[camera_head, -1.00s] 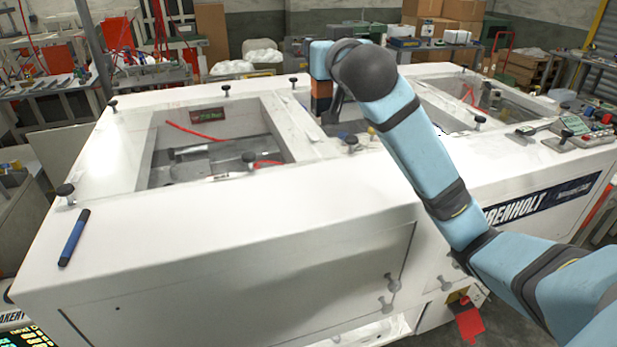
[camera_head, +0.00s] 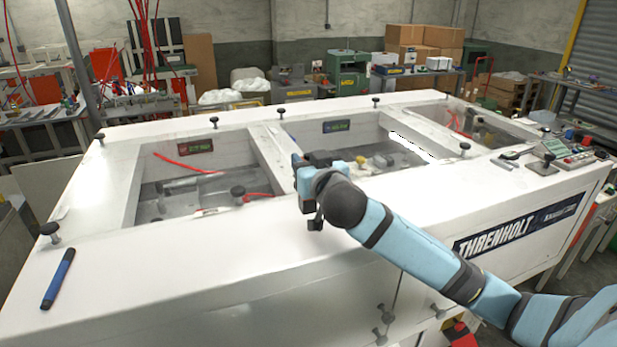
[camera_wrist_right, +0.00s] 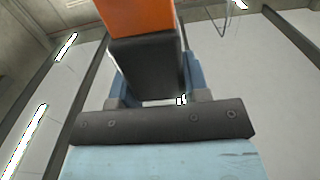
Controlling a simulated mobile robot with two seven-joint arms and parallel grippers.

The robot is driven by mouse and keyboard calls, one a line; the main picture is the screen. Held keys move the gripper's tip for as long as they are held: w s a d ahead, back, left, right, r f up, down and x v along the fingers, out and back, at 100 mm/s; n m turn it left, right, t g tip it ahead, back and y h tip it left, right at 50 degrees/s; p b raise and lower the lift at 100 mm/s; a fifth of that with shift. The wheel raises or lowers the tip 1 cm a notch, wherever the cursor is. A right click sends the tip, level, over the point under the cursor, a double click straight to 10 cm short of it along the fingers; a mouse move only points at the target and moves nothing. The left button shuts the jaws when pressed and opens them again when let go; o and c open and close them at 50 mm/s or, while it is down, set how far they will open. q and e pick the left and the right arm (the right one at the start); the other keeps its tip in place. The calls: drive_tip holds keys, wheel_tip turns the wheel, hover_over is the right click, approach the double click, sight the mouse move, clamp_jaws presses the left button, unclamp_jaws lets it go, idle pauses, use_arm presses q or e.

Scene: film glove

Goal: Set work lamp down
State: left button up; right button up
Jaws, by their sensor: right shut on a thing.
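The work lamp (camera_wrist_right: 147,62), seen as a black body with an orange part above it, is between the fingers of my right gripper (camera_wrist_right: 158,92) in the right wrist view. The gripper is shut on the black body. In the head view my right gripper (camera_head: 310,190) is over the near end of the divider between two openings of the white machine. The lamp's orange part does not show there; I cannot tell whether the lamp touches the machine top (camera_head: 190,250). My left gripper is not in view.
A blue and black pen-shaped thing (camera_head: 58,278) lies on the machine's left front. Open wells (camera_head: 170,190) have glass and red cords. A control panel (camera_head: 575,160) sits at right. The front-left top is mostly clear.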

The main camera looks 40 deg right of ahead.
wheel_tip(320, 180, down, 4)
drive_tip(key=shift+r, duration=0.1)
drive_tip(key=shift+f, duration=0.3)
drive_tip(key=o, duration=1.1)
drive_tip(key=shift+r, duration=0.1)
